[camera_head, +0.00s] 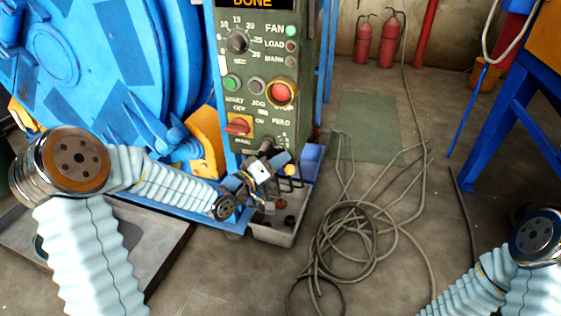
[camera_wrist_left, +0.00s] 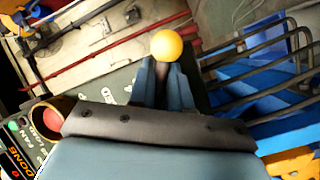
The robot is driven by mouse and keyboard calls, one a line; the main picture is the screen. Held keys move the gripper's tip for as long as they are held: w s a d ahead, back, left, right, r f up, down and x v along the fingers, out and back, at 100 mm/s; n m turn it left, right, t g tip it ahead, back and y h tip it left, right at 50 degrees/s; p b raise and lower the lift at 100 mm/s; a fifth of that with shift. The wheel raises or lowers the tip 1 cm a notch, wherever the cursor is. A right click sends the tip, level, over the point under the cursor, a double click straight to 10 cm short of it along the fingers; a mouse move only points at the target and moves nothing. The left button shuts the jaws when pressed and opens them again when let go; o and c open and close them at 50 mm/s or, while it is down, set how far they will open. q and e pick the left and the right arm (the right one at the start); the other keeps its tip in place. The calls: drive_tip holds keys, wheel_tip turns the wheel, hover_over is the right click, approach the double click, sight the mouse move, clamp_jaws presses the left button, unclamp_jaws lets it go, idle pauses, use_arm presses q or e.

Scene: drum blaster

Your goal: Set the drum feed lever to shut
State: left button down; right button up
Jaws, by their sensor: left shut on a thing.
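The green control panel (camera_head: 255,60) stands at the centre of the head view, with a FEED label low on its face. The feed lever ends in a yellow ball knob (camera_head: 290,169), low at the panel's front; the knob also shows in the left wrist view (camera_wrist_left: 173,46). My left gripper (camera_head: 277,167) is at the lever, its fingers (camera_wrist_left: 165,80) shut on the stem just behind the knob. The stem and the lever's position marks are mostly hidden by the gripper. My right gripper is out of view.
The panel carries a red button in a collar (camera_head: 282,93), a red switch (camera_head: 238,126) and a dial (camera_head: 237,41). A grey tray (camera_head: 274,237) is below the gripper. Coiled hose (camera_head: 345,240) lies to the right. The blue drum machine (camera_head: 80,60) fills the left.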

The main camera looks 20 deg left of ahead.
use_arm(q)
drive_tip(key=shift+a+f+m+g+y+b, duration=0.4)
drive_tip(key=shift+f+m, duration=0.15)
drive_tip(key=shift+m, duration=0.55)
drive_tip(key=c, duration=1.1)
unclamp_jaws()
drive_tip(key=shift+c, duration=0.2)
drive_tip(key=p+v, duration=0.2)
drive_tip(key=v, duration=1.2)
drive_tip(key=shift+w+d, duration=0.1)
